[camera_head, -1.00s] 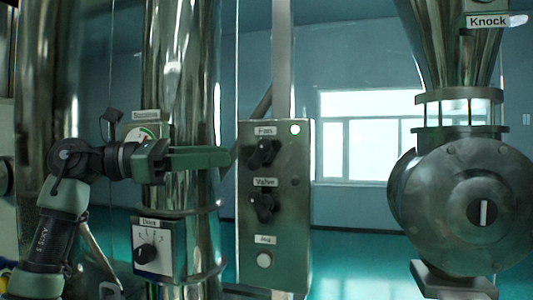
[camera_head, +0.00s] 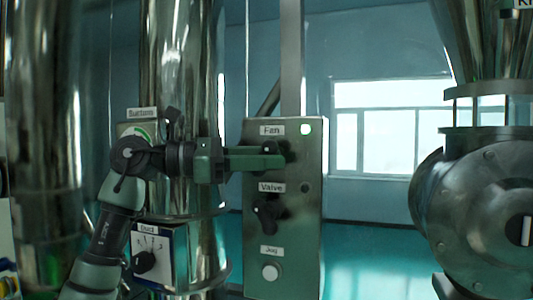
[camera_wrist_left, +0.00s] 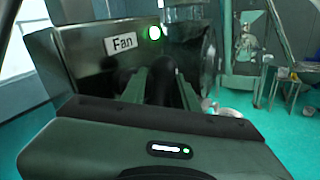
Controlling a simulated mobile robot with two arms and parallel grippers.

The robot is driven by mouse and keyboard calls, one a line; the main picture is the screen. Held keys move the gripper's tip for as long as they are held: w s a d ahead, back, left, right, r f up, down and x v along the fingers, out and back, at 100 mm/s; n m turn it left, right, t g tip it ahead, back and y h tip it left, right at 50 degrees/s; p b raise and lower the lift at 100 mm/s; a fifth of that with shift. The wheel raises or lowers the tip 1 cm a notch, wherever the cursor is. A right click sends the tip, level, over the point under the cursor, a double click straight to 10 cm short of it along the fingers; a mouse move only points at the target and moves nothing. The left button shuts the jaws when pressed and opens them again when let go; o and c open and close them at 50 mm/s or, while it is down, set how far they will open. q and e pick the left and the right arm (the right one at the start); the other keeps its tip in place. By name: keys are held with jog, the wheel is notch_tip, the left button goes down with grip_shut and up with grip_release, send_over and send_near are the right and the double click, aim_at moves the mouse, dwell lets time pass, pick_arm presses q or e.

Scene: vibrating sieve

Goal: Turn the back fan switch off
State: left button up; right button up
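The control box (camera_head: 312,215) carries a black fan switch (camera_head: 291,150) under the label "Fan", mostly hidden behind my gripper in the head view. A green lamp (camera_head: 306,129) beside the label is lit. My left gripper (camera_head: 278,158) is at the fan switch, its fingers pointing right. In the left wrist view, the fingers of my left gripper (camera_wrist_left: 161,92) stand apart, with the dark fan switch (camera_wrist_left: 160,86) between them. I cannot tell whether they touch it. The "Fan" label (camera_wrist_left: 122,43) and lit lamp (camera_wrist_left: 155,32) also show there. My right gripper is not in view.
Below on the same box are a black valve switch (camera_head: 265,212) and a pale jog button (camera_head: 271,271). A duct dial box (camera_head: 165,262) sits on the steel pipe at the left. A large round steel housing (camera_head: 485,215) stands at the right.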

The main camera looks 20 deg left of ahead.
pick_arm(q)
jog(key=shift+s, duration=0.1)
grip_shut()
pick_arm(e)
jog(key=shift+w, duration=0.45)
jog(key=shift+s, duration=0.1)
